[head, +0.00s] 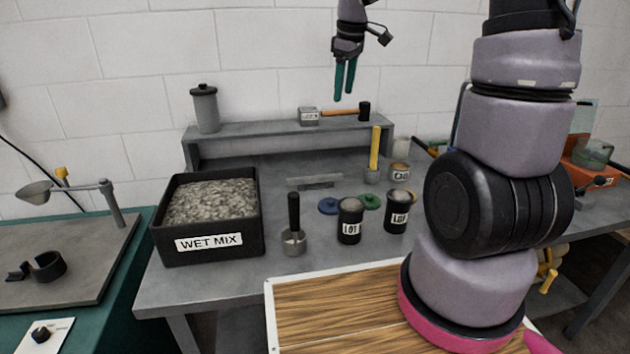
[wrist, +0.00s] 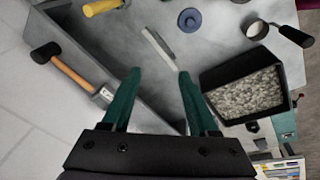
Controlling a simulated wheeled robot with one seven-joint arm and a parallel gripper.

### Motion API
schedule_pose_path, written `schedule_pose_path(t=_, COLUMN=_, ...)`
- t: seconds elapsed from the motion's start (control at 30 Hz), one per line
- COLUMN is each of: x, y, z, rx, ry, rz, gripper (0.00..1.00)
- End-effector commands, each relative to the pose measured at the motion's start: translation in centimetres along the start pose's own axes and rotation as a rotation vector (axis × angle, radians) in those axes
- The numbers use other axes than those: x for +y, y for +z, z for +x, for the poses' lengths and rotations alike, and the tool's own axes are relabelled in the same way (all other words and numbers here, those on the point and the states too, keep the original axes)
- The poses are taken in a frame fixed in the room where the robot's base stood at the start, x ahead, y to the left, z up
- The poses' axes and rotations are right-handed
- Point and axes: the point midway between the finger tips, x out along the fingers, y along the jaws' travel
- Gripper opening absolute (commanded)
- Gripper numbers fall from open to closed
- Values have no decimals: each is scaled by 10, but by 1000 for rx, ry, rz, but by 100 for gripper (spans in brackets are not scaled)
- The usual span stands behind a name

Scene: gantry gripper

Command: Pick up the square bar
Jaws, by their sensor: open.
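A grey metal bar (head: 315,182), which I take to be the square bar, lies on the grey bench in front of the raised shelf. It also shows in the wrist view (wrist: 160,48), lying beyond the fingertips and roughly between them. My gripper (head: 343,94) hangs high above the bench and shelf with its green fingers pointing down. In the wrist view the two green fingers (wrist: 160,75) are apart with nothing between them. The gripper is open and well clear of the bar.
The shelf (head: 270,133) behind the bar carries a hammer (head: 338,113) and a grey canister (head: 205,110). A black WET MIX tub (head: 207,242) stands left. A scoop (head: 293,240), labelled black cups (head: 350,222), blue lid (head: 328,206) and yellow-handled tool (head: 375,150) surround the bar.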

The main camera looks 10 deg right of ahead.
Motion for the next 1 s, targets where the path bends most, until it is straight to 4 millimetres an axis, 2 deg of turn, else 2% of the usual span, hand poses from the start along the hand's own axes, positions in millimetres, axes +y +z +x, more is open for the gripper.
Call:
schedule_pose_path(t=0.03, x=6, y=-8, z=22, rx=-24, ry=-22, rz=-74, gripper=60)
schedule_pose_path(t=0.3, x=27, y=-42, z=129, rx=-93, ry=-126, rz=-486, gripper=60)
schedule_pose_path(t=0.43, x=29, y=-50, z=172, rx=-104, ry=-172, rz=-638, gripper=60)
schedule_pose_path(t=0.53, x=30, y=-53, z=194, rx=-106, ry=-196, rz=-715, gripper=60)
schedule_pose_path(t=0.63, x=30, y=-54, z=206, rx=-106, ry=-207, rz=-756, gripper=60)
schedule_pose_path(t=1.0, x=22, y=-46, z=256, rx=-107, ry=-212, rz=-768, gripper=60)
